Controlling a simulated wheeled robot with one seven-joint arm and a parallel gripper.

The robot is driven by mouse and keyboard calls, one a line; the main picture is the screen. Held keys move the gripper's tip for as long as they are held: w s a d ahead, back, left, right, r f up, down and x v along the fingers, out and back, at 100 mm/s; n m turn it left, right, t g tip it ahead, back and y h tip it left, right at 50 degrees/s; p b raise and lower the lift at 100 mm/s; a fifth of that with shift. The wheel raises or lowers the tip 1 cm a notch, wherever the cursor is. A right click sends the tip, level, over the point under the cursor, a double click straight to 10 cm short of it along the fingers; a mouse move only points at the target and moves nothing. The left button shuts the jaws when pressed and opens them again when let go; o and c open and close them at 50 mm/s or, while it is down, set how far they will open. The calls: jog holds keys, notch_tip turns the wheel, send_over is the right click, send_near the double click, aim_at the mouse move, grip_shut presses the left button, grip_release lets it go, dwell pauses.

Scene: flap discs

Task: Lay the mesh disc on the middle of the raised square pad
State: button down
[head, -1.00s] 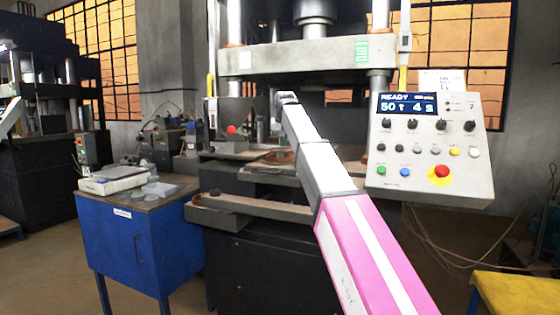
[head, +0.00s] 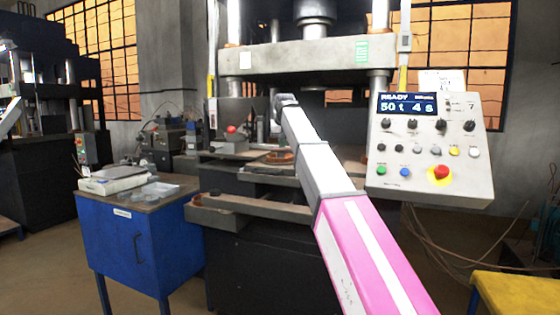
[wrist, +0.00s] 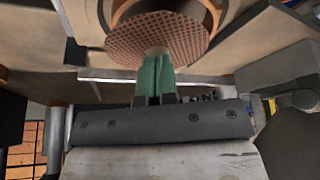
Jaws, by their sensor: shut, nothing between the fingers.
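The mesh disc (wrist: 158,35) shows at the top of the wrist view as a brown, dotted round sheet with a pale centre. An orange round edge (wrist: 207,18) shows behind it. My gripper (wrist: 155,62) has green fingers, shut together with nothing between them. Their tips overlap the disc's near edge in the picture; I cannot tell whether they touch it. In the head view an orange-brown round patch (head: 281,156) shows on the press bed, partly behind my arm. I cannot make out the outline of the raised square pad.
The press's upper beam (head: 310,58) hangs above the bed. A control panel (head: 430,145) stands to the right of my arm. A blue cabinet (head: 135,245) with a pale box (head: 113,180) and small round pieces on top stands at the left.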

jog(key=shift+w+a+f, duration=0.2)
jog(key=shift+w+a, duration=0.25)
jog(key=shift+w, duration=0.35)
dwell(1.4)
jog(key=shift+r, duration=3.55)
